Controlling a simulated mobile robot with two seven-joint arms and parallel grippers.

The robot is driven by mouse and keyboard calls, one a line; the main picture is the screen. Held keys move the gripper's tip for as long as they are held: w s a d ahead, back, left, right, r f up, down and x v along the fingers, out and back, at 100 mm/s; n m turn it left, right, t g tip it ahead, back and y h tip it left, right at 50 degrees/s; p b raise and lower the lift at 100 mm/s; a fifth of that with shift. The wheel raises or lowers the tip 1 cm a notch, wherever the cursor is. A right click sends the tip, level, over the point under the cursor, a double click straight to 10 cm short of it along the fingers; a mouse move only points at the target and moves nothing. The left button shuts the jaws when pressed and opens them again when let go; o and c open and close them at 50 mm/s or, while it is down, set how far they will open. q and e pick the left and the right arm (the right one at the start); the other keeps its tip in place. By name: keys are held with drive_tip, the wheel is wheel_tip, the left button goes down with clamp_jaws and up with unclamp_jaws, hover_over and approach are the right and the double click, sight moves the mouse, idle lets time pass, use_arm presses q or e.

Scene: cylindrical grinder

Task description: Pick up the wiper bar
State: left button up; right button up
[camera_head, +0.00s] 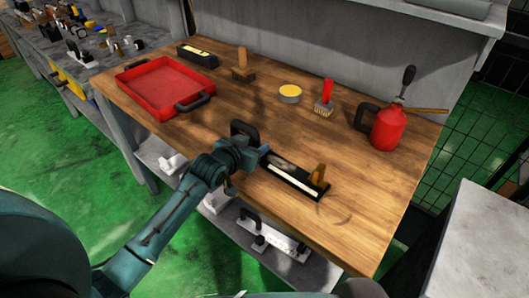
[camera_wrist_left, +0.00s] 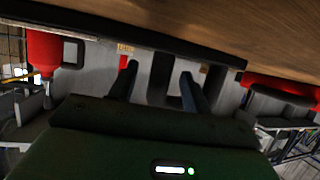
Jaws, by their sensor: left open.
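The wiper bar appears to be the long black bar (camera_head: 300,183) with a pale strip, lying near the front edge of the wooden table. A brown upright piece (camera_head: 318,176) stands at its right end and a black loop handle (camera_head: 243,129) shows by its left end. My left gripper (camera_head: 262,150) is at the left part of the bar and hides some of it. In the left wrist view, which is upside down, the bar (camera_wrist_left: 130,42) runs along the tabletop. The open left fingers (camera_wrist_left: 158,77) point towards the loop handle (camera_wrist_left: 172,93); contact cannot be told. My right gripper is not in view.
A red tray (camera_head: 138,73), a dark box (camera_head: 196,54), a wooden-handled brush (camera_head: 242,73), a round tin (camera_head: 290,93), a red brush (camera_head: 324,99) and a red oil can (camera_head: 388,127) stand farther back. A shelf below holds a white bar (camera_head: 277,241). The right front tabletop is clear.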

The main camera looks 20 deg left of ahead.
use_arm(q)
clamp_jaws()
idle(0.4)
drive_tip(key=shift+r, duration=0.15)
